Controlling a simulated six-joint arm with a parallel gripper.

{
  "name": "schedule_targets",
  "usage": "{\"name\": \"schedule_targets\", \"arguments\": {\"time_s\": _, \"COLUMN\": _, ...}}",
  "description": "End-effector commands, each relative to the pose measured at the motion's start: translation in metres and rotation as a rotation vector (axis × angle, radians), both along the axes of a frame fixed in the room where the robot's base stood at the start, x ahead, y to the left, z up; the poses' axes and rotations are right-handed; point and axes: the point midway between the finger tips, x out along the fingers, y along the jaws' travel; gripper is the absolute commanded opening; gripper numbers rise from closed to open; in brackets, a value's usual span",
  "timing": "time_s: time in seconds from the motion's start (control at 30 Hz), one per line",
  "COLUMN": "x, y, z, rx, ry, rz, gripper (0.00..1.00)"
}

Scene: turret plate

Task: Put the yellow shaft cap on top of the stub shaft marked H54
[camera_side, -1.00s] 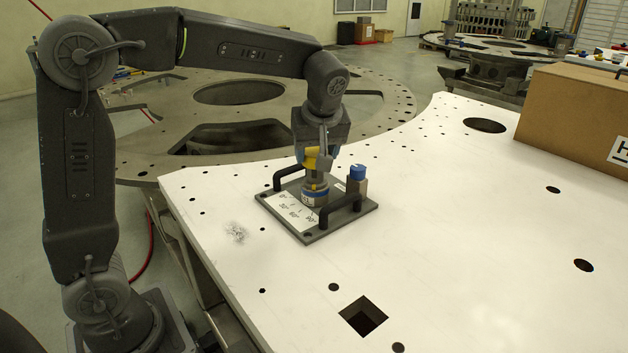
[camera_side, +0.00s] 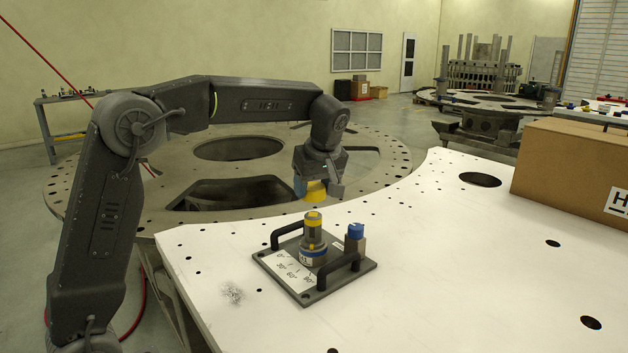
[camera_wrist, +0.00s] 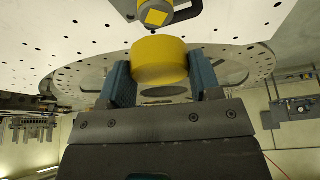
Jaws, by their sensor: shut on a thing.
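My gripper (camera_side: 318,192) is shut on a yellow cap (camera_wrist: 159,62), a short round piece between two blue-grey fingers. In the side view it is above and behind the fixture plate (camera_side: 330,283), clear of everything. A stub shaft (camera_side: 313,238) stands upright on the plate, with a yellow upper part and a blue band with a label I cannot read fully. In the wrist view the shaft's end shows a yellow square (camera_wrist: 156,16) on a grey round body, beyond the cap. A thinner grey post (camera_side: 356,243) with a blue top stands to its right. No H54 marking is readable.
Two black handles (camera_side: 289,235) arch up from the plate beside the shaft, and an angle scale (camera_side: 293,272) lies on it. A cardboard box (camera_side: 570,170) stands at the right of the white table (camera_side: 440,260). The table around the plate is mostly clear.

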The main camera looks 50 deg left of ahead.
Motion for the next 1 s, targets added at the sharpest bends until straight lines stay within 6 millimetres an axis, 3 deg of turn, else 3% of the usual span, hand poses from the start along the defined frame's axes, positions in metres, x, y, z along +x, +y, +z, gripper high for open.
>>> {"name": "schedule_targets", "arguments": {"time_s": 1.0, "x": 0.000, "y": 0.000, "z": -0.049, "rx": 0.000, "ry": 0.001, "rz": 0.000, "gripper": 0.32}}
